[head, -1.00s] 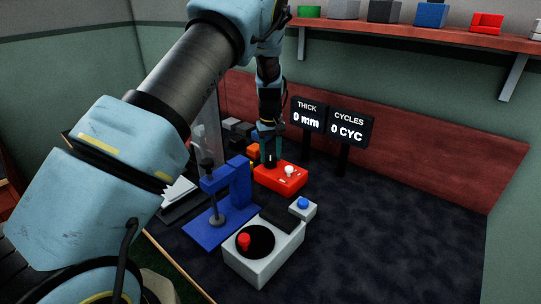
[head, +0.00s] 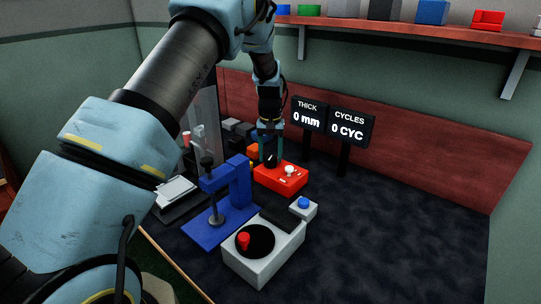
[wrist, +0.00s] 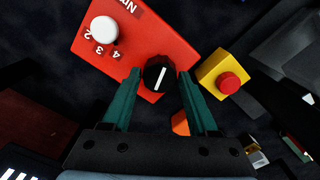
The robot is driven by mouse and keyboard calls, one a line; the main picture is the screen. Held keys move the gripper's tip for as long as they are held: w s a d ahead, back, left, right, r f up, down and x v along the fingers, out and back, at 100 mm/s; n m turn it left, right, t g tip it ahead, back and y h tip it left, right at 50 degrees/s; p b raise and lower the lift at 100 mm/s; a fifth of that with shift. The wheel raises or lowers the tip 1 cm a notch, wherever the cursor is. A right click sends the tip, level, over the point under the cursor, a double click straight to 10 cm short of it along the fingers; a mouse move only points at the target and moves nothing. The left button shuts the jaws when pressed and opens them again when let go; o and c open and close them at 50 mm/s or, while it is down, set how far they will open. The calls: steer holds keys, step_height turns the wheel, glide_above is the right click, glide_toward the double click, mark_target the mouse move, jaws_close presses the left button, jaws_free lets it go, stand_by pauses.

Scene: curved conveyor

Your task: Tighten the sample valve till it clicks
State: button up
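A red box (head: 279,181) stands on the dark table, beside the blue clamp stand. It carries a black knob (wrist: 158,75) with a white pointer line and a white knob (head: 290,171) near printed numbers. I take the black knob to be the sample valve; no label on it is readable. In the wrist view, the pointer is nearly upright, tilted slightly right. My gripper (head: 270,157) is over the box. Its two green fingers (wrist: 160,78) are open on either side of the black knob, with what look like small gaps. Contact cannot be made out.
A yellow box with a red button (wrist: 229,82) sits close to the right finger. The blue clamp stand (head: 238,186), a grey unit with a red-handled dial (head: 262,262) and a blue button (head: 303,204) stand nearer. Two displays (head: 347,131) read 0. Table at right is clear.

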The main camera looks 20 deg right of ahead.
mark_target(270, 158)
steer(key=o, duration=0.3)
step_height(270, 158, up, 11)
steer(key=b, duration=0.2)
stand_by(0.3)
stand_by(0.6)
